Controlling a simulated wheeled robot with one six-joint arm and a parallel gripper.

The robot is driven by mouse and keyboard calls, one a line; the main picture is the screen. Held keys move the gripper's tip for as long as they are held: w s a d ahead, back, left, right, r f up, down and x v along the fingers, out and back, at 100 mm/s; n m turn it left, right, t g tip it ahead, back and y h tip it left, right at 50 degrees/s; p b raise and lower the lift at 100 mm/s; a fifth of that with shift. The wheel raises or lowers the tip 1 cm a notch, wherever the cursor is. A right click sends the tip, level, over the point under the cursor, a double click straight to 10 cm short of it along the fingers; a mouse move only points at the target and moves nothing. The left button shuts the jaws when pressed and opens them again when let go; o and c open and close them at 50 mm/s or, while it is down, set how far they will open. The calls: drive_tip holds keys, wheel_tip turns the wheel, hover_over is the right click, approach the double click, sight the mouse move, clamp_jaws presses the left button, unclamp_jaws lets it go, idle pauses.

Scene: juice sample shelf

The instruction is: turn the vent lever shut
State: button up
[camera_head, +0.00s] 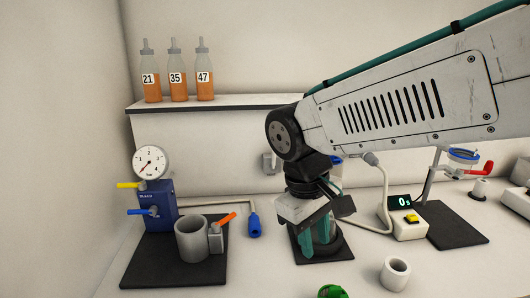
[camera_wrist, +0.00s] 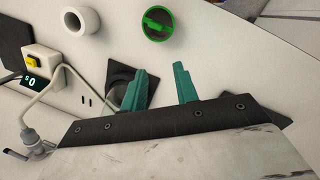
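No lever carries a readable "vent" label, so I cannot tell which one it is. In the head view, a blue box (camera_head: 160,203) with a round gauge (camera_head: 151,161) has a yellow lever (camera_head: 130,185) and a blue lever (camera_head: 141,212), both pointing left. An orange lever (camera_head: 226,219) slants up to the right beside a grey cup (camera_head: 191,240). A red lever (camera_head: 477,171) is at the far right. My gripper (camera_head: 315,252) points down over a small black mat, right of these. Its teal fingers stand apart and empty in the wrist view (camera_wrist: 161,75).
Three numbered bottles (camera_head: 176,75) stand on a shelf (camera_head: 220,103) behind. A blue-handled tool (camera_head: 254,225) lies between the cup and my gripper. A white timer box (camera_head: 408,227), a white ring (camera_head: 395,273) and a green knob (camera_head: 333,291) are nearby.

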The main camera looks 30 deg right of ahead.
drive_tip(key=w+d+f+n+g+h, duration=0.1)
drive_tip(key=w+d+n+h, duration=0.15)
drive_tip(key=w, duration=0.35)
drive_tip(key=w+d+f+n+g+h, duration=0.1)
drive_tip(key=w+d+n+h, duration=0.1)
drive_tip(key=w+n+h, duration=0.3)
drive_tip(key=n+t+h, duration=0.7)
drive_tip(key=n+h, duration=0.1)
drive_tip(key=n, duration=0.2)
approach(274, 150)
drive_tip(key=w+x, duration=0.1)
drive_tip(key=x, duration=0.2)
drive_tip(key=shift+n, duration=0.25)
drive_tip(key=x, duration=0.7)
drive_tip(key=shift+s+d+f, duration=0.15)
drive_tip(key=shift+s+d, duration=0.05)
clamp_jaws()
